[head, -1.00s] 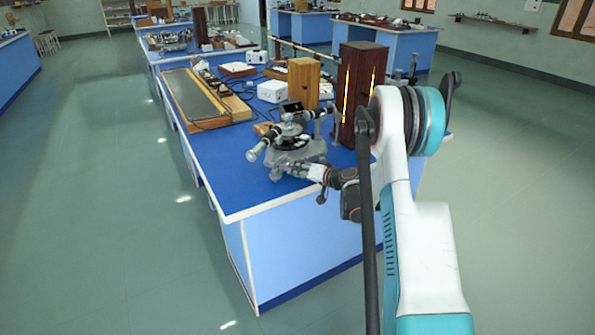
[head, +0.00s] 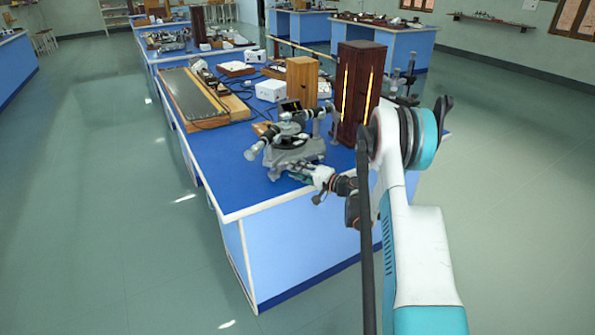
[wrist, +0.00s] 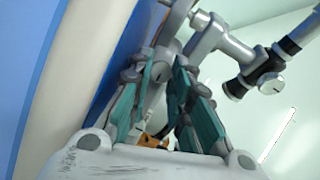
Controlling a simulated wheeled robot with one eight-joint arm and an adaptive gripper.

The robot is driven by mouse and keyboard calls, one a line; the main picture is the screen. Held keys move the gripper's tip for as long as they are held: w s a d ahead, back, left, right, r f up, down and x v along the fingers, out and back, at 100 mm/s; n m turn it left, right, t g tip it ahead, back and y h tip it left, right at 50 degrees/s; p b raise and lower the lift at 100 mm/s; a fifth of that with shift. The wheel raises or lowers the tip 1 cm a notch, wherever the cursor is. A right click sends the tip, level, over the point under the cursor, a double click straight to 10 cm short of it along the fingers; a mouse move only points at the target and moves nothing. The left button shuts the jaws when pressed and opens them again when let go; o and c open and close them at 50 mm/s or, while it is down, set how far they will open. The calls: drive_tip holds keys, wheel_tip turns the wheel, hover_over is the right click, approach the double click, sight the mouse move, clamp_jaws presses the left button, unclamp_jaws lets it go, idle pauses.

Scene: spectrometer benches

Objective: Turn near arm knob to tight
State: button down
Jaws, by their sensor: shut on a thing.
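The grey spectrometer (head: 290,150) stands near the front corner of the blue bench, with dark telescope tubes on its arms. In the wrist view its arm and tube (wrist: 262,72) show at upper right. My gripper (head: 298,172) is at the low front side of the spectrometer. In the wrist view the teal-padded fingers of my gripper (wrist: 156,75) close on a small grey knob (wrist: 158,71), one finger on each side. The pads hide part of the knob, and I cannot read how tight it is.
A dark wooden cabinet with lit slits (head: 350,95) stands just behind and right of the spectrometer. A wooden box (head: 302,80), a white box (head: 270,91) and a long wooden board (head: 195,97) lie farther back. The bench's front corner (head: 235,205) is clear.

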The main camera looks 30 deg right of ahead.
idle(0.4)
drive_tip(key=c, duration=1.5)
unclamp_jaws()
drive_tip(key=shift+o, duration=0.2)
drive_tip(key=v, duration=0.8)
drive_tip(key=shift+r, duration=0.1)
